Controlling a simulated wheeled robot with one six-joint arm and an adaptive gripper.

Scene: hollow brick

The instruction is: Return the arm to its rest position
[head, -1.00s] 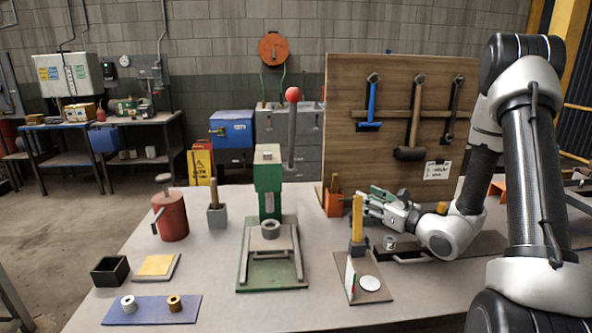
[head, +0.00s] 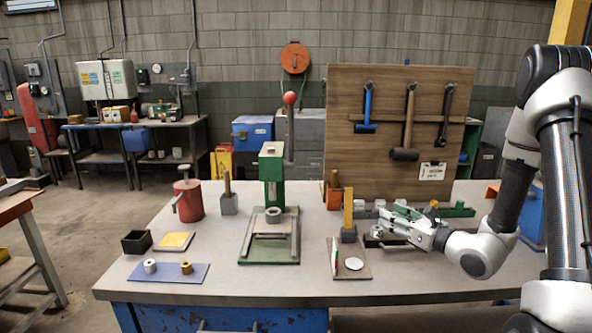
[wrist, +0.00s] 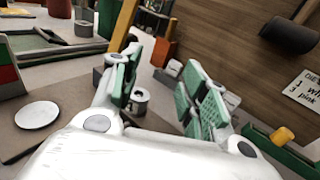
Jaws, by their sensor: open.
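My gripper (head: 384,222) is over the right part of the workbench, pointing left, in front of the tool board. It also shows in the wrist view (wrist: 162,92), where its two green-padded fingers stand apart with nothing held between them. My arm (head: 500,235) reaches in from the right edge of the head view, bent at the elbow.
A yellow-handled tool in a dark block (head: 348,236) stands just left of my gripper. The tool board (head: 390,185) with hanging hammers rises behind it. A green press (head: 272,180), a red can (head: 188,202) and a blue mat (head: 190,277) are farther left on the bench (head: 330,290).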

